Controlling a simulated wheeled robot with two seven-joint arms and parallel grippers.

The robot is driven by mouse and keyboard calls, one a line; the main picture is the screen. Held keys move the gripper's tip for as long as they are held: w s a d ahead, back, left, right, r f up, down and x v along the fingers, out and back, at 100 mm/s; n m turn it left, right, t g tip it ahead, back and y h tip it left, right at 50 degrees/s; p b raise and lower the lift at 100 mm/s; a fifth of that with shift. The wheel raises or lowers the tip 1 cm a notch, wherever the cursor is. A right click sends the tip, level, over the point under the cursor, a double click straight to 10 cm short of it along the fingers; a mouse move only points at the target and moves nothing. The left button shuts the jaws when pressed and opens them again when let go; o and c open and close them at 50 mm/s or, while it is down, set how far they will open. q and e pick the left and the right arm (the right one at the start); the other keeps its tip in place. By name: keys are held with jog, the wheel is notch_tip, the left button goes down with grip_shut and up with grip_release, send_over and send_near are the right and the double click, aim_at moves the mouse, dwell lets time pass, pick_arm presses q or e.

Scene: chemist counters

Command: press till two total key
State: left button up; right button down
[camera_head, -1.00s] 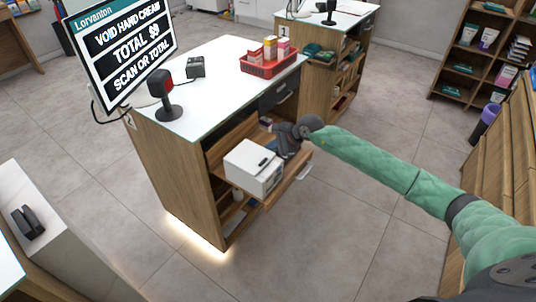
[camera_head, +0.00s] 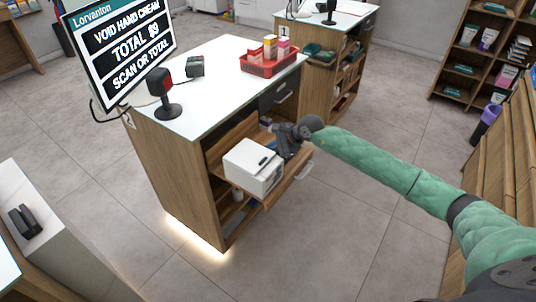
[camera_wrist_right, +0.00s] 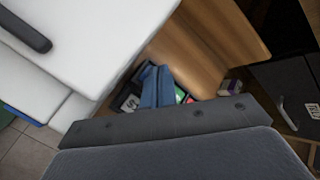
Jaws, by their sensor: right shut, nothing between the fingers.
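My right gripper (camera_head: 280,130) reaches over the pulled-out shelf of the till counter, behind the white box-shaped device (camera_head: 253,166). In the right wrist view its blue-grey fingers (camera_wrist_right: 152,80) are shut and empty. Beside and partly behind them are small keys: a white one with a "$" mark (camera_wrist_right: 131,103), and green and red ones (camera_wrist_right: 181,97). The fingers and gripper body hide most of the keys. I cannot tell which one is the total key, or whether the fingers touch one. The screen (camera_head: 122,45) reads "VOID HAND CREAM", "TOTAL $9", "SCAN OR TOTAL". My left gripper is out of view.
The white device (camera_wrist_right: 85,50) stands close at left in the wrist view. The counter top (camera_head: 215,85) holds a scanner (camera_head: 162,92), a small black terminal (camera_head: 195,67) and a red basket (camera_head: 268,65) of boxes. The floor to the right is clear.

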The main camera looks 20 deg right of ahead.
jog(key=shift+s+f+b, duration=0.2)
jog(key=shift+f+b, duration=0.25)
jog(key=shift+f, duration=0.1)
jog(key=shift+s+f+b, duration=0.15)
jog(key=shift+f+b, duration=0.25)
jog(key=shift+f, duration=0.15)
dwell(1.1)
jog(key=shift+r, duration=0.2)
jog(key=shift+a+r, duration=0.1)
jog(key=shift+r, duration=0.1)
dwell(0.3)
jog(key=shift+w+r+p, duration=0.15)
jog(key=shift+r+p, duration=0.05)
jog(key=shift+r, duration=1.25)
jog(key=shift+w+r+p, duration=0.1)
jog(key=shift+r+p, duration=0.05)
jog(key=shift+r, duration=1.25)
jog(key=shift+r, duration=0.1)
